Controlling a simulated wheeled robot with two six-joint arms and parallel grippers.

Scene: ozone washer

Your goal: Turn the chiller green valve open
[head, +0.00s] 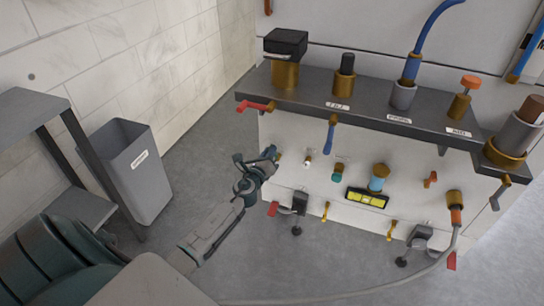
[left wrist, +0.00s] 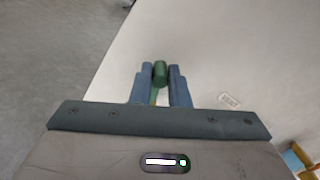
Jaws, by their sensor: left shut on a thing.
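The green valve handle (left wrist: 160,72) is a short, rounded green piece on the pale panel in the left wrist view. My left gripper (left wrist: 160,76) has its two blue fingers on either side of the handle and is shut on it. In the head view, my left gripper (head: 271,155) reaches the left part of the white washer front (head: 300,190), below the dark shelf. There the handle is mostly hidden by the fingers, and I cannot tell its exact angle. My right gripper is not in view.
The dark shelf (head: 370,98) with brass fittings overhangs the panel. A red handle (head: 256,106) juts out just above my left gripper. A blue handle (head: 329,138) is to the right. A grey bin (head: 125,170) stands left; the floor between is clear.

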